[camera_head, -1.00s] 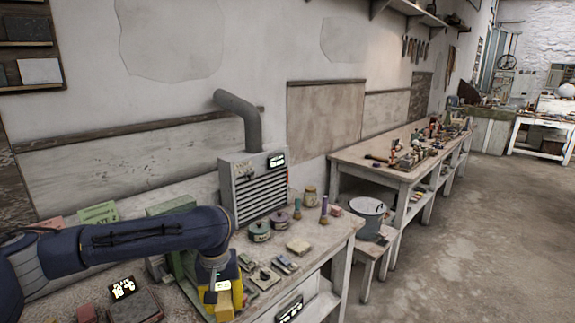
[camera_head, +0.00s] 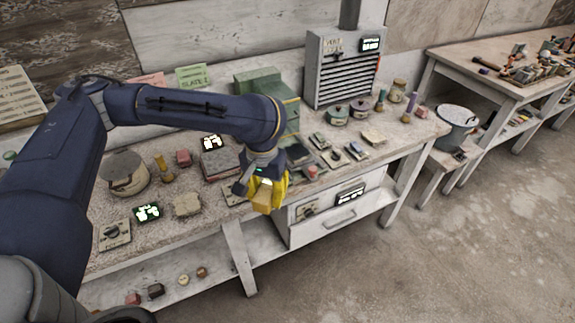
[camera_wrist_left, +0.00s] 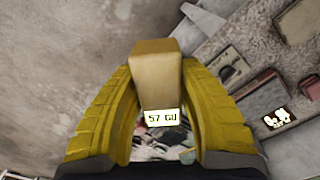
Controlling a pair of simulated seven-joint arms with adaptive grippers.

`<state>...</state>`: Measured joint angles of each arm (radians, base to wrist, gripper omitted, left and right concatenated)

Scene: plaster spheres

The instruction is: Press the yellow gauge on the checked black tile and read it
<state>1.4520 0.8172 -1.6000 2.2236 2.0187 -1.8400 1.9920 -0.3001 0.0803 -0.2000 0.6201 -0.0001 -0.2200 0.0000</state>
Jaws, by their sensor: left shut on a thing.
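My left gripper (camera_head: 268,192) has yellow fingers and is shut on the yellow gauge (camera_head: 263,202), a small tan-yellow block. In the head view it hangs at the front edge of the bench, above floor level. In the left wrist view the gauge (camera_wrist_left: 155,75) sits between both fingers, and its small lit display reads "57 GU". Floor shows beyond the gauge there, with no tile under it. Dark flat tiles (camera_head: 299,153) lie on the bench just right of the gripper; I cannot tell which one is checked. My right gripper is not in view.
The bench (camera_head: 215,207) holds a grey slatted cabinet (camera_head: 344,68), a green block-like machine (camera_head: 262,86), a round lidded pot (camera_head: 124,172) and several small displays and blocks. A drawer (camera_head: 338,212) is below the bench top. Open floor (camera_head: 400,270) lies in front.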

